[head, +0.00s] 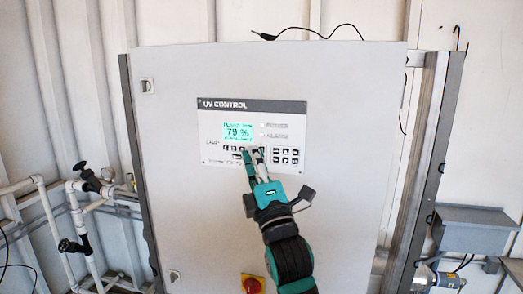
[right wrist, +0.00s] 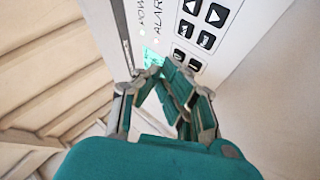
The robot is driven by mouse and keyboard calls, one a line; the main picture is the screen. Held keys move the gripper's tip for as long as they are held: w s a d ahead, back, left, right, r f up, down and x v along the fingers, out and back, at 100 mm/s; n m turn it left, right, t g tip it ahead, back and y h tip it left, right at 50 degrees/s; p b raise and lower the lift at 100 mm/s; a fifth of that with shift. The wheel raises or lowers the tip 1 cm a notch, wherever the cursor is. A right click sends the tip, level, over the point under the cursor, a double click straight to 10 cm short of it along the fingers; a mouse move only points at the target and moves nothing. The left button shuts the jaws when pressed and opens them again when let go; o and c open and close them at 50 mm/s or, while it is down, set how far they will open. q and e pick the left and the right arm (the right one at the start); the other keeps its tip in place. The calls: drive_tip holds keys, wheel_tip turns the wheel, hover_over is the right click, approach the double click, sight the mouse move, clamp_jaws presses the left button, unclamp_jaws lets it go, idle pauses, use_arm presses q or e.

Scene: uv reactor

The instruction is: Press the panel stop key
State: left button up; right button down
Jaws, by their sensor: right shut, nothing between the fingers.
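The UV control panel (head: 214,156) is a white plate with a dark title bar on the front of a grey cabinet. Its lit green screen (head: 238,131) reads 79 %. A row of small dark keys (head: 227,148) lies below the screen, and my right fingers hide part of it. My right gripper (head: 252,152) is shut and empty, its tips at this row; I cannot tell whether they touch a key. In the right wrist view the shut fingers (right wrist: 165,72) are close to the panel face. Which key is stop is too small to read. My left gripper is not in view.
More keys (head: 286,156) sit at the panel's lower right. A red and yellow switch (head: 251,284) is low on the cabinet door (head: 340,180). White pipes with black valves (head: 92,182) stand at the left. A grey box (head: 474,228) is at the right.

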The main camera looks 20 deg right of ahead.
drive_tip(key=shift+w+d, duration=0.15)
drive_tip(key=shift+w, duration=0.05)
idle(0.5)
drive_tip(key=shift+s+a, duration=0.45)
drive_tip(key=shift+s, duration=0.15)
drive_tip(key=s+a, duration=0.1)
drive_tip(key=s, duration=0.1)
drive_tip(key=s+a, duration=0.1)
drive_tip(key=s, duration=0.1)
drive_tip(key=shift+a+p, duration=0.35)
drive_tip(key=shift+p, duration=0.05)
idle(0.5)
